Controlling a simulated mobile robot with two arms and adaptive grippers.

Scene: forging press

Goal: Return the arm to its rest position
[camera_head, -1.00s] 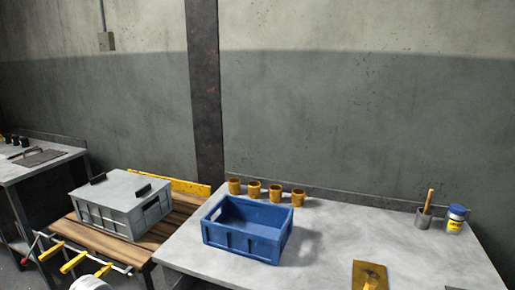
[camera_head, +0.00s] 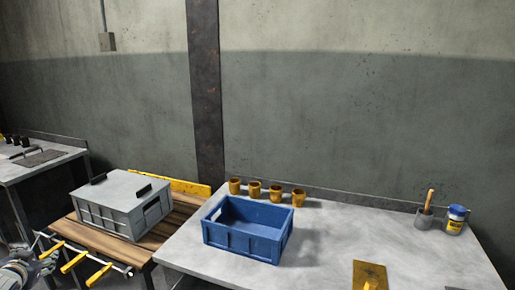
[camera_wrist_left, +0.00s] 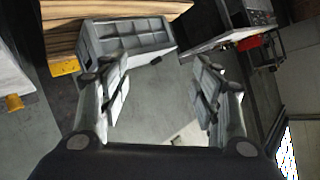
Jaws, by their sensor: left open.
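My left gripper (camera_head: 46,262) shows at the lower left corner of the head view, partly cut off by the frame edge. In the left wrist view its two fingers (camera_wrist_left: 163,92) are spread apart with nothing between them, so it is open and empty. The gripper is left of the grey lidded crate (camera_head: 122,205) and near the yellow handles (camera_head: 73,262) in front of the wooden bench. My right gripper is in neither view.
The grey crate sits on a wooden-slat bench (camera_head: 185,222). A blue open crate (camera_head: 245,243), several orange cups (camera_head: 275,192), a yellow plate (camera_head: 370,275), a grey holder (camera_head: 424,218) and a blue-lidded jar (camera_head: 455,219) stand on the grey table (camera_head: 335,235). Another table (camera_head: 62,152) stands far left.

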